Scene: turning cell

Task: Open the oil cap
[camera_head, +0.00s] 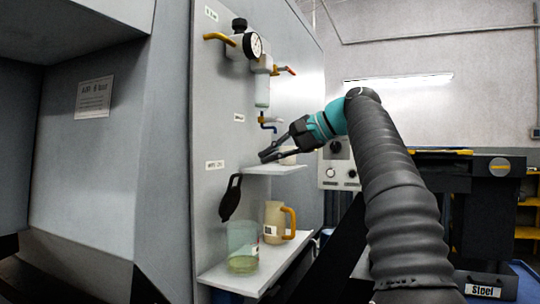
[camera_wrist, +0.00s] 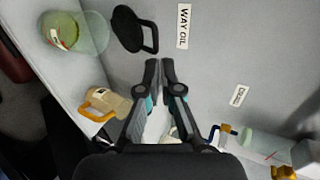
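The black oil cap (camera_head: 231,197), a dark round flap with a loop handle, is on the grey panel below the way oil label. In the wrist view, the cap (camera_wrist: 128,28) lies up and left of my fingertips, clear of them. My gripper (camera_head: 263,156) is in front of the panel, to the right of and above the cap. In the wrist view, the fingertips (camera_wrist: 158,66) are drawn close together with nothing visible between them. What lies behind the cap is hidden.
Below the cap, a shelf (camera_head: 228,279) holds a clear green-tinted beaker (camera_head: 242,254) and a beige jug (camera_head: 274,222) with an orange handle. A small shelf (camera_head: 290,170) with a pale item is just below my gripper. A gauge and valves (camera_head: 253,44) are above.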

